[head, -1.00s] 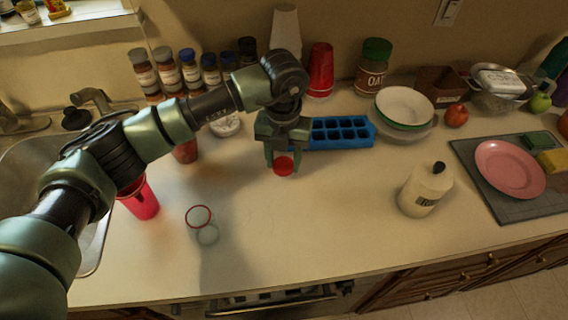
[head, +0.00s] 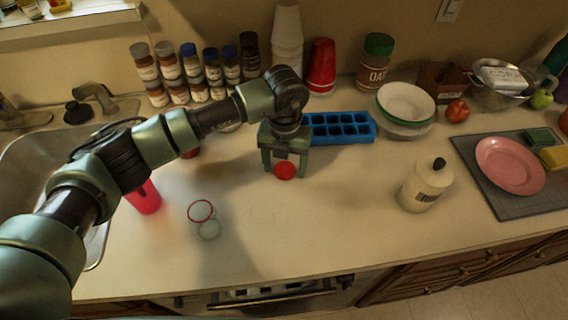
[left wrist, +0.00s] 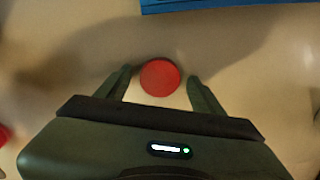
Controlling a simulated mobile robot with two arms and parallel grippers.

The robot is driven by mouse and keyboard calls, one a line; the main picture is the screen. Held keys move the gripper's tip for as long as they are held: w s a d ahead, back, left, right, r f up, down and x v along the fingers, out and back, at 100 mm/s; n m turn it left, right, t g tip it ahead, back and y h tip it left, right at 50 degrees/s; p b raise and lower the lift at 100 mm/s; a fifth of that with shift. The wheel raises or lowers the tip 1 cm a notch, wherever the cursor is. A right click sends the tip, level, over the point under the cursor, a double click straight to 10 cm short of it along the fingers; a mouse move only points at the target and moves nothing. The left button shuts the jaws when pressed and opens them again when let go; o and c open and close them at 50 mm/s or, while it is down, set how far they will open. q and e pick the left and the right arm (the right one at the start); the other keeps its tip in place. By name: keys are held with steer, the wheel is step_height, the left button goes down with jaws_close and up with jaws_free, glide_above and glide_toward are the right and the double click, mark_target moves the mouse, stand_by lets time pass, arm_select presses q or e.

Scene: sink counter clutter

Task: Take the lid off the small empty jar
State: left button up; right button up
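The small empty jar (head: 209,229) is clear glass with a red ring at its top. It stands open on the counter, front left of my left gripper. A round red lid (head: 285,171) lies apart from it, to its right, and appears to rest on the counter. My left gripper (head: 285,172) points down over the lid with one finger on each side. The left wrist view shows the lid (left wrist: 160,77) between the open fingers (left wrist: 159,75), with a gap on both sides. My right gripper is not in view.
A blue ice tray (head: 342,127) lies just behind the gripper. A red cup (head: 145,198) stands left of the jar, partly behind my arm. A cream bottle (head: 424,187) stands to the right. Spice jars (head: 145,66) line the wall. The front middle counter is clear.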

mark_target(285, 168)
arm_select(q)
steer(key=shift+f, duration=0.1)
steer(key=shift+r, duration=0.35)
step_height(285, 168, up, 12)
steer(key=b, duration=0.2)
